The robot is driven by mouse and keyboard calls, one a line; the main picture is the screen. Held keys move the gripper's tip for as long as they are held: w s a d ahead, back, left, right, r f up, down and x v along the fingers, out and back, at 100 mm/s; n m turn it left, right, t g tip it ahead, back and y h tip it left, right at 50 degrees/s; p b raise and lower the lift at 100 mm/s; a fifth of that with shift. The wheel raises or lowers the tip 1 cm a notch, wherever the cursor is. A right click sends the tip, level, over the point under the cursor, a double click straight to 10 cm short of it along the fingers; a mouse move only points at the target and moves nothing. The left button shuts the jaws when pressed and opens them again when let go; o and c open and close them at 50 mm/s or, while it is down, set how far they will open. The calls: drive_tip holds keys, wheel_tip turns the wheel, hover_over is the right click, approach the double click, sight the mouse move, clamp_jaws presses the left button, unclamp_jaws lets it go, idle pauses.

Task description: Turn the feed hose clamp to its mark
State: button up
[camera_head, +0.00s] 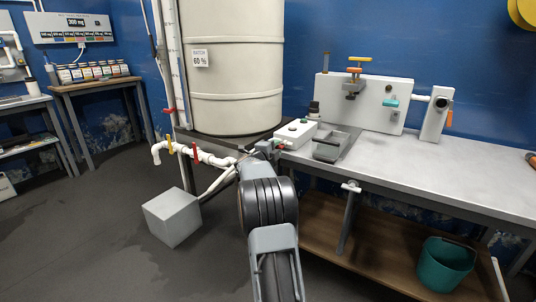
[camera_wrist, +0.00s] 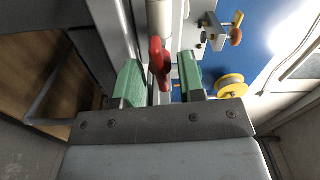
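A red lever (camera_wrist: 157,62) stands on a white pipe (camera_wrist: 160,18) in the wrist view; it looks like the hose clamp, but I cannot be sure. My gripper (camera_wrist: 161,82) has its two green pads apart, one on each side of the lever. A narrow gap shows between lever and right pad; contact on the left is hard to tell. In the head view my gripper (camera_head: 266,147) is at the bench's left end, beside a small red part (camera_head: 278,143). I cannot make out a mark for the clamp. My arm hides part of this area.
A large cream tank (camera_head: 235,75) stands behind, with white piping (camera_head: 215,160) and red and yellow handles below it. A grey block (camera_head: 172,217) is on the floor. The bench (camera_head: 450,170) carries a white control box (camera_head: 297,134) and a grey tray (camera_head: 330,150). Its right part is clear.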

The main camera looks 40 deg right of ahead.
drive_tip(key=p+v, duration=0.2)
drive_tip(key=v, duration=1.1)
drive_tip(key=shift+a, duration=0.1)
